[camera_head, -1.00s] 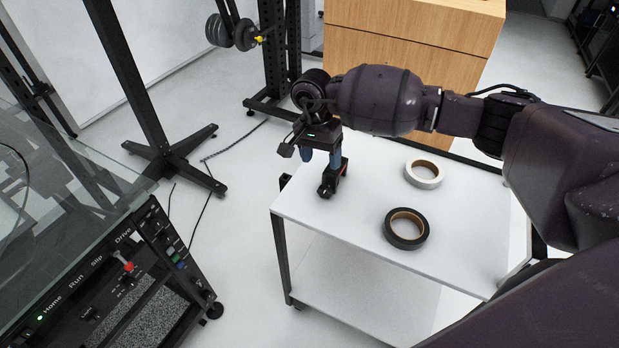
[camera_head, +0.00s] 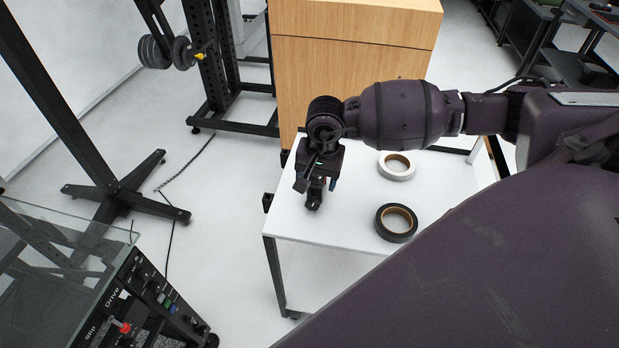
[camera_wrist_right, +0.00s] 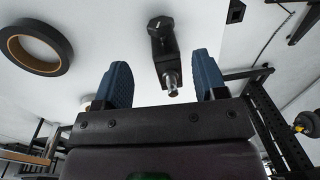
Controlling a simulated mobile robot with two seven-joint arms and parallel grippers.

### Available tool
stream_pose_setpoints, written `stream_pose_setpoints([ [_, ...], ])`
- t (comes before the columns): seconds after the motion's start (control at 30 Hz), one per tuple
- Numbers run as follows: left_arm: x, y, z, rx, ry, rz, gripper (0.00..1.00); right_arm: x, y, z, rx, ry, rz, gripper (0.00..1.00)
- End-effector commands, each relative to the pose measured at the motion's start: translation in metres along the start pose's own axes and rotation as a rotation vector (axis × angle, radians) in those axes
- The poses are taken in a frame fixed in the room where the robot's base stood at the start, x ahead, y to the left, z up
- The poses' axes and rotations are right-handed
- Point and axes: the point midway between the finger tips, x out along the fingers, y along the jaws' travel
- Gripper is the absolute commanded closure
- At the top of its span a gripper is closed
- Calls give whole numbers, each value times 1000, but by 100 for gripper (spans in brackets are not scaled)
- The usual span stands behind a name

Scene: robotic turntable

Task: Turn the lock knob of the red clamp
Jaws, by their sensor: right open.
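In the right wrist view the clamp (camera_wrist_right: 160,35) shows as a dark block with a metal pin (camera_wrist_right: 172,83) pointing toward me. No red shows on it now. My right gripper (camera_head: 322,183) is close above the clamp. In the right wrist view its blue fingers (camera_wrist_right: 162,72) are apart, with the clamp's pin between them and apart from both. My left gripper is not in view.
A black tape roll (camera_head: 396,222) and a white tape roll (camera_head: 397,166) lie on the table (camera_head: 350,222) to the right. A wooden cabinet (camera_head: 350,60) stands behind. A glass-topped control unit (camera_head: 150,290) is at lower left, with open floor between.

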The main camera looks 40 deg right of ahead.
Motion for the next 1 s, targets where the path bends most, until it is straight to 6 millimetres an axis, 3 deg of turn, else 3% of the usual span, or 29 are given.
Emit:
stream_pose_setpoints([
  [0.3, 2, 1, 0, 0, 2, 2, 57, 56, 0, 1, 1, -4, 1, 35],
  [0.5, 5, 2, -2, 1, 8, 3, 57, 81, 0, 0, 1, -2, 1, 35],
  [0.7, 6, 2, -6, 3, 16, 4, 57, 92, 0, 0, 1, -2, 1, 35],
  [1.0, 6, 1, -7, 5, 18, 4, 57, 93, 0, 0, 0, -1, 1, 36],
])
